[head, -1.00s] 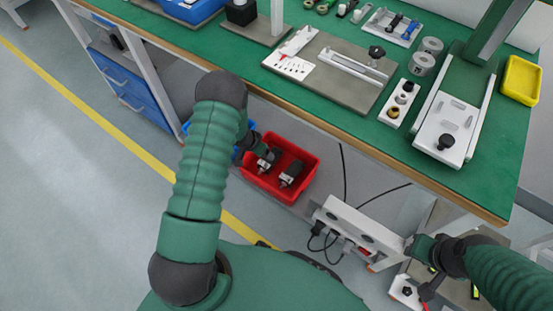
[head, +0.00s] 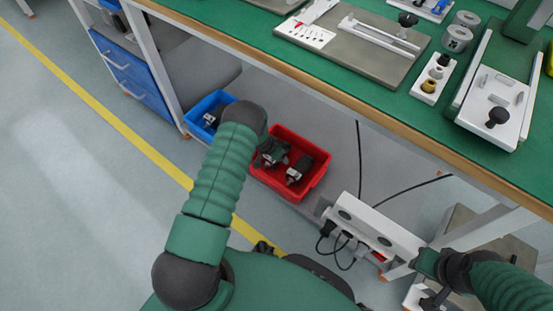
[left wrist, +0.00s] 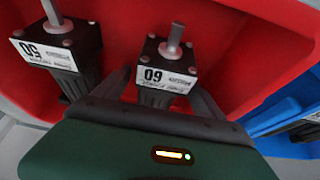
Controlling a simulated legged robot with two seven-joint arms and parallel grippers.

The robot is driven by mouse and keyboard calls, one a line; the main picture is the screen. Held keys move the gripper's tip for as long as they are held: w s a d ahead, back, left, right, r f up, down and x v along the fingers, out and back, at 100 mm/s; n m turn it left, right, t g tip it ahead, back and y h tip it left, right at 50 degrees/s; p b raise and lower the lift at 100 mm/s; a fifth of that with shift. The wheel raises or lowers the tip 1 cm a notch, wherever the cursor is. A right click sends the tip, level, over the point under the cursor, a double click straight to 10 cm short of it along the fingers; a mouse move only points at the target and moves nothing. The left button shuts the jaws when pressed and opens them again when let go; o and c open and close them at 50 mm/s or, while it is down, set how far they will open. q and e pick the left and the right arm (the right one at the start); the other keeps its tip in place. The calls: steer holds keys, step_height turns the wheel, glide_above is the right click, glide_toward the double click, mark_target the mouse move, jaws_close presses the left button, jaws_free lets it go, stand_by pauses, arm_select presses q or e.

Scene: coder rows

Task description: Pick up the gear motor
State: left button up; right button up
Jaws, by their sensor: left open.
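Two gear motors lie in the red bin (head: 316,180). In the left wrist view, one gear motor (left wrist: 163,72), with a grey shaft and a white label reading "60", sits between the fingers of my left gripper (left wrist: 160,84). Those fingers are open, one on each side of it; contact cannot be told. The other gear motor (left wrist: 58,52) is to the left in that view and shows in the head view (head: 298,170) to the right of my left gripper (head: 271,154). My right gripper (head: 436,300) is dark and small at the lower right; its jaws are unclear.
A blue bin (head: 206,108) with dark parts stands left of the red bin. A white power box (head: 372,228) with cables is to the right. The floor at left is clear.

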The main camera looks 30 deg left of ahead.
arm_select(q)
steer(key=shift+r, duration=0.2)
steer(key=c, duration=1.4)
steer(key=shift+w, duration=0.1)
steer(key=shift+c, duration=0.8)
